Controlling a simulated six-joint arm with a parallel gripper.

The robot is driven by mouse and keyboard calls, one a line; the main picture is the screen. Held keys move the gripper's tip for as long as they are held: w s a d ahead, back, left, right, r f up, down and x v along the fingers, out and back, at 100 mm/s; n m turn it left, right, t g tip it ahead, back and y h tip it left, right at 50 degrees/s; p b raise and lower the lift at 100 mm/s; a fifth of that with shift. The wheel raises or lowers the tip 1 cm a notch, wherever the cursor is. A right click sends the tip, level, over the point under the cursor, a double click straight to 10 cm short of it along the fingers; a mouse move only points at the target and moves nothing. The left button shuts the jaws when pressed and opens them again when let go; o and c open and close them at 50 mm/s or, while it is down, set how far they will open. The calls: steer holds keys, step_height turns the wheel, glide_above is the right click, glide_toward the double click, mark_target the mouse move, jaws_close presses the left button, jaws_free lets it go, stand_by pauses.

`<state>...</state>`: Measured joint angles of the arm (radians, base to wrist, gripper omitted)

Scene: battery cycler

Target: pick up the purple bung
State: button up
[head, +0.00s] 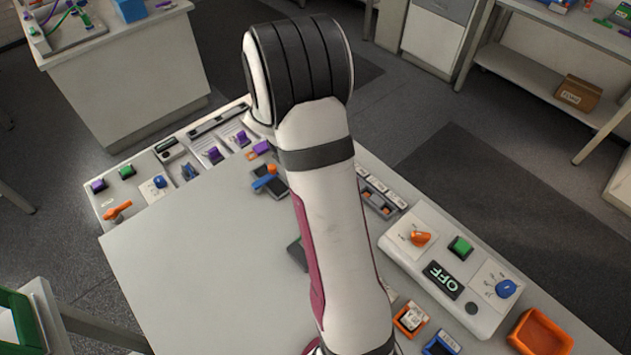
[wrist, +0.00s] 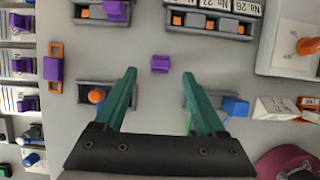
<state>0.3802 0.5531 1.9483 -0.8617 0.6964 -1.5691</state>
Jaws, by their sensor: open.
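A small purple bung (wrist: 160,64) lies on the grey worktop in the wrist view, just beyond my fingertips and near the middle of the gap between them. My gripper (wrist: 159,75) has two teal fingers spread wide apart, with nothing between them. The bung looks apart from both fingers; its height below them is hard to tell. In the head view my arm covers the middle of the worktop, and I can make out neither the gripper nor this bung there.
A purple block sits on an orange frame (wrist: 56,87) at the left. Dark holders with an orange knob (wrist: 96,96) and a blue piece (wrist: 236,107) stand beside my fingers. Another holder (wrist: 210,23) lies beyond. The worktop (head: 190,270) is clear at front left.

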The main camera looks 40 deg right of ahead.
steer(key=x, duration=0.6)
steer(key=shift+s+a, duration=0.15)
steer(key=shift+a, duration=0.05)
jaws_close()
